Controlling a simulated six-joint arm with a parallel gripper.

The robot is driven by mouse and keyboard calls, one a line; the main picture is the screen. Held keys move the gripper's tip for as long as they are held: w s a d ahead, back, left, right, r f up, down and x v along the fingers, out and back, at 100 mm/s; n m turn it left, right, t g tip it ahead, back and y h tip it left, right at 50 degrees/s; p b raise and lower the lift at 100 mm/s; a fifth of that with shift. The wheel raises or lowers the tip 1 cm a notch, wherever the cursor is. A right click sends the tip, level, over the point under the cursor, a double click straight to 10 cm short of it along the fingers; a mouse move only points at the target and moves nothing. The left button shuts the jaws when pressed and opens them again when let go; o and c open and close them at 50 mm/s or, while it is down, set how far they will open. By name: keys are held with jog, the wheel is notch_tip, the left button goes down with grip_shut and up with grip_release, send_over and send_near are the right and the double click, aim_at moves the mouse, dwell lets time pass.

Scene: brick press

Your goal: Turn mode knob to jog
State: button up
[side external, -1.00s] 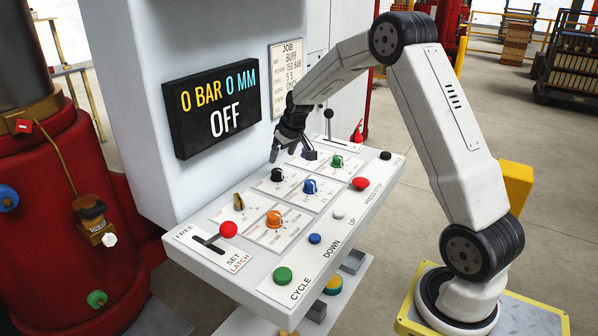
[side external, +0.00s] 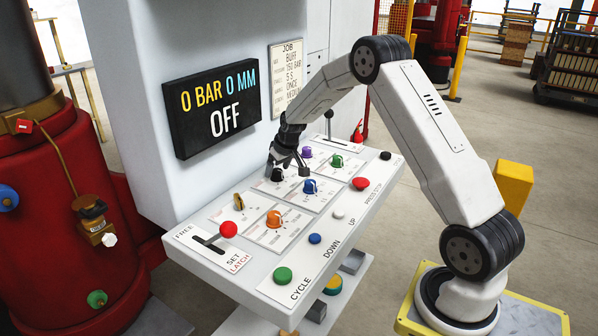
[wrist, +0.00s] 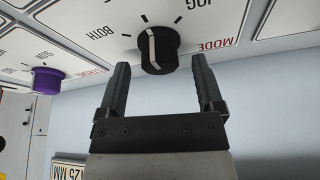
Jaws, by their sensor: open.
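The black mode knob (wrist: 158,50) with a white pointer line sits on its panel plate, between the fingertips of my gripper (wrist: 160,64) in the wrist view. The fingers are open, one on each side, with gaps to the knob. The labels MODE, JOG and BOTH appear upside down around it. The white line points roughly up in that picture, between BOTH on the left and JOG on the right. In the side view the black knob (side external: 277,175) is partly covered by my gripper (side external: 288,168), which is low over the console.
A purple knob (wrist: 47,80) is beside the gripper in the wrist view. Blue (side external: 310,187), orange (side external: 273,219) and green (side external: 337,161) knobs stand around on the console. A red-balled lever (side external: 228,229) is at the front left. The display (side external: 213,107) reads 0 BAR, 0 MM, OFF.

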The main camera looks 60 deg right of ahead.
jog(key=shift+w+f, duration=0.25)
jog(key=shift+f, duration=0.4)
grip_shut()
jog(key=shift+m, duration=0.4)
jog(key=shift+m+g+h, duration=0.3)
jog(key=shift+m+h, duration=0.5)
jog(key=shift+m, duration=1.2)
jog(key=shift+m+g+h, duration=0.35)
jog(key=shift+m, duration=0.9)
jog(key=shift+m+g+h, duration=0.35)
jog(key=shift+m, duration=0.9)
grip_release()
